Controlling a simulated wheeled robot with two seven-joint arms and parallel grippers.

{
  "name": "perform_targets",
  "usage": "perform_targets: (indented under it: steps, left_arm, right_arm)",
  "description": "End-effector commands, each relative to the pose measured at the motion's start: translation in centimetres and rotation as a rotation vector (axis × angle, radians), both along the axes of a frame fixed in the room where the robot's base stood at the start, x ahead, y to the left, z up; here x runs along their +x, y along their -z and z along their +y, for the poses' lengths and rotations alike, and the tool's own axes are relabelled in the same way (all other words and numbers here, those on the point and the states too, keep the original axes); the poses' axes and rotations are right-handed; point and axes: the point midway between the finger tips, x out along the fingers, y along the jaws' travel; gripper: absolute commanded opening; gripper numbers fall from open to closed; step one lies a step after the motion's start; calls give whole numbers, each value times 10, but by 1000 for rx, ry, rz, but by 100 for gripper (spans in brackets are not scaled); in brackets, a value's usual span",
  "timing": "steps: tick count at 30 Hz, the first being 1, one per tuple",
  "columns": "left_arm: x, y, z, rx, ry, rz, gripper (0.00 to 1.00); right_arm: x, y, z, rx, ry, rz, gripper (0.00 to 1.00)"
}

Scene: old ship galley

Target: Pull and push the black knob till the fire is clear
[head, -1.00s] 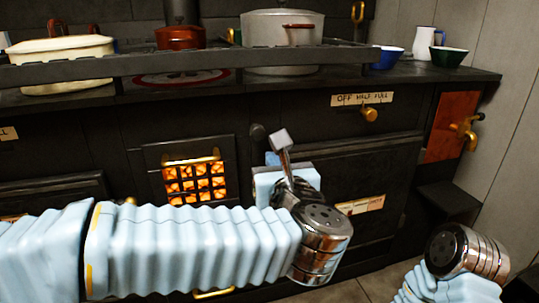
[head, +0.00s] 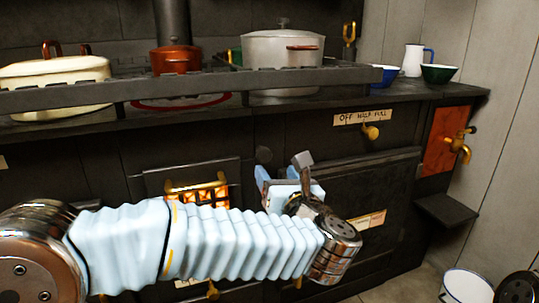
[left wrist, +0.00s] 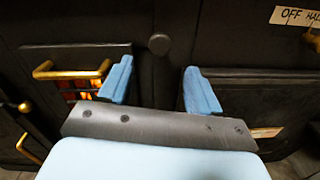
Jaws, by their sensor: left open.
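The black knob (head: 263,155) is a small round dark knob on the stove front, right of the fire opening. It also shows in the left wrist view (left wrist: 159,43), beyond and between my fingertips. My left gripper (head: 284,178) is open and empty, its blue fingers toward the stove front just below and right of the knob in the head view. In the left wrist view my open left gripper (left wrist: 157,70) does not enclose the knob. The fire (head: 198,192) glows orange behind a barred opening, its lower part hidden by my left arm. My right gripper is out of view.
Pots stand on the railed stove top, including a grey pot (head: 283,50). A brass knob (head: 370,132) sits under an "OFF HALF FULL" label. A brass tap (head: 459,146) and a white bucket (head: 467,287) are at the right. A brass handle (left wrist: 72,73) lies left of my fingers.

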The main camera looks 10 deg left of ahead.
Motion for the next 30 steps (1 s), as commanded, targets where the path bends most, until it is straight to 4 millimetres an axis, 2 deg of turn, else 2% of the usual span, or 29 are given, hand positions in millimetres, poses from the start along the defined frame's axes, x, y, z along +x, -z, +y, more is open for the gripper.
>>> perform_targets:
  steps: [6, 13, 18, 26, 30]
  left_arm:
    - [45, -1, 28, 0, -4, 0, 63]
    - [77, 0, 47, -1, -1, 0, 63]
    - [86, 0, 53, -1, 1, 0, 63]
    - [87, 0, 53, -1, 1, 0, 63]
    - [87, 0, 53, -1, 1, 0, 42]
  right_arm:
    - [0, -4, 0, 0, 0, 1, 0]
    - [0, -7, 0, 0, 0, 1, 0]
    - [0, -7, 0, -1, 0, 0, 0]
    - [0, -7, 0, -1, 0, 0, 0]
    - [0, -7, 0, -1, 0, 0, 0]
